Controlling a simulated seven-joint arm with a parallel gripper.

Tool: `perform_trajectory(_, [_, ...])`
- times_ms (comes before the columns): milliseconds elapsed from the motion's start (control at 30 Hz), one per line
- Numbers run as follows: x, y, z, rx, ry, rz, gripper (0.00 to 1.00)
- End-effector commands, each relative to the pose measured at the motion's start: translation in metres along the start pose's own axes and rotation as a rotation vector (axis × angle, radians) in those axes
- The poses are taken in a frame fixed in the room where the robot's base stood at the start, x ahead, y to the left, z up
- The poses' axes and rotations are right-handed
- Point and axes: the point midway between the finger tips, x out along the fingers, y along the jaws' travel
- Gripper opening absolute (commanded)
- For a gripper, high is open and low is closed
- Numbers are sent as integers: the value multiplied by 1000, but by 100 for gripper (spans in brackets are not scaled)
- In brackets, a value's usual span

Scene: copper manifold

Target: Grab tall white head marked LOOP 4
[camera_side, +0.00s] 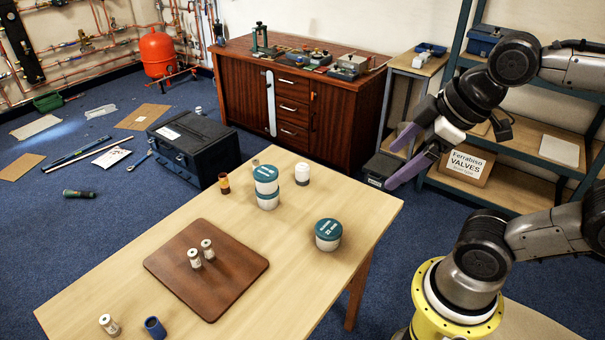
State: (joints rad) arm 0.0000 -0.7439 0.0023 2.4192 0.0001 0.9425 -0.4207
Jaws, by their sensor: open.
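Two small white cylindrical heads stand upright on a brown board, a left one (194,258) and a right one (208,249), close together. A third white head (109,325) stands near the table's front left. Their markings are too small to read, so I cannot tell which is LOOP 4. My gripper (392,168), with purple fingers, is open and empty. It is raised near the table's right far corner, well away from all three heads.
The brown board (165,262) lies on the wooden table (300,290). A blue cylinder (155,328) stands at the front. Teal-lidded tubs, two stacked (267,188) and one single (328,236), a white jar (302,174) and a brown bottle (224,183) stand toward the back and right.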

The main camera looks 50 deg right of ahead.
Motion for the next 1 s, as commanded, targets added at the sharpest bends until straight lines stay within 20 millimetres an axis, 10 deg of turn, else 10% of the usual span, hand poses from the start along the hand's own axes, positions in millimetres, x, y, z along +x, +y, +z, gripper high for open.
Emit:
perform_trajectory(200, [-17,44,-77,-484,-20,6,91])
perform_trajectory(467, [19,114,-159,-922,-104,-53,91])
perform_trajectory(733, [105,188,-201,-1200,-176,-169,91])
perform_trajectory(1000, [224,251,-188,-1279,-232,-318,91])
